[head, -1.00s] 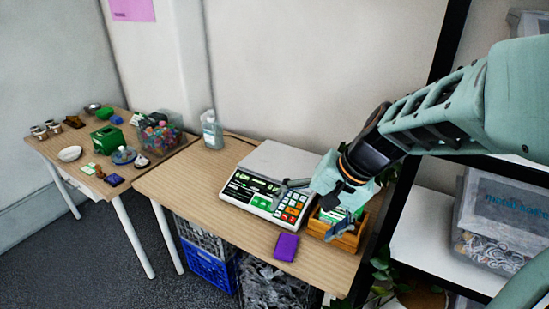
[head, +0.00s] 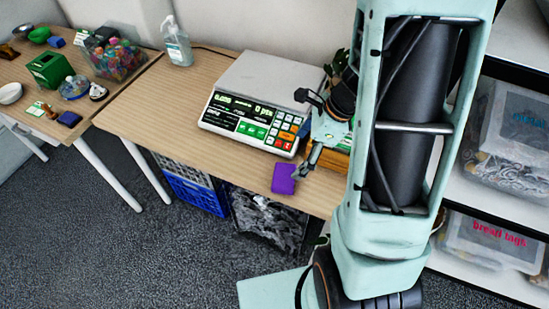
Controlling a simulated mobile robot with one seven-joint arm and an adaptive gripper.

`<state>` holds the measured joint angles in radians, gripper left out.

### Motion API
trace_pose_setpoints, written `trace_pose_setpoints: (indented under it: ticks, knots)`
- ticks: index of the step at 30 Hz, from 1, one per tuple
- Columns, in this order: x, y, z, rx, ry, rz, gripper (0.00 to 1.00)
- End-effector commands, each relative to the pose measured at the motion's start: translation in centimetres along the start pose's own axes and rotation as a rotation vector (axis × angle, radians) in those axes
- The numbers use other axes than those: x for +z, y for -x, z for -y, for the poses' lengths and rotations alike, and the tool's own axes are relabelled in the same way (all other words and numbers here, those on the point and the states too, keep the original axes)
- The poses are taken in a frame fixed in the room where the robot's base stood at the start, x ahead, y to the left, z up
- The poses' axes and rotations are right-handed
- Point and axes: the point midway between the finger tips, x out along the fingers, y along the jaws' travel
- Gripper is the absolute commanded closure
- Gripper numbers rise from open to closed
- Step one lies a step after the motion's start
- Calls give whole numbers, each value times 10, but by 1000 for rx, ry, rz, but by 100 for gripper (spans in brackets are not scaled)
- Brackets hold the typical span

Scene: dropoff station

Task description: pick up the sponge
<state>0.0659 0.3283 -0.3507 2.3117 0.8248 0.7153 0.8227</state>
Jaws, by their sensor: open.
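A purple flat block (head: 284,178), which looks like the sponge, lies at the front edge of the near wooden table in the head view. My gripper (head: 306,135) is open, its two fingers spread apart to the left of my arm. The lower fingertip shows just beside the purple block's upper right; I cannot tell whether it touches. Nothing shows between the fingers.
A counting scale (head: 257,108) stands behind the block. A wooden box (head: 332,160) is partly hidden by my gripper. A pump bottle (head: 177,45) stands farther back. The left table holds a green box (head: 51,70) and a clear bin (head: 112,58). Shelves (head: 515,175) stand at right.

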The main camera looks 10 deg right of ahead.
Motion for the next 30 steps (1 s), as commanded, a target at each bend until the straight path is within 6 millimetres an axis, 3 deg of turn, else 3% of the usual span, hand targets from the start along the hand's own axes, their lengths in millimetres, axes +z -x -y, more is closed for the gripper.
trace_pose_setpoints:
  ticks: [9,17,24,30]
  knots:
    - [-3,-45,-2,4,-31,1,11]
    - [-2,-66,-2,4,-29,1,11]
    - [0,-102,-4,5,-28,1,11]
    - [0,-111,-4,2,-27,1,11]
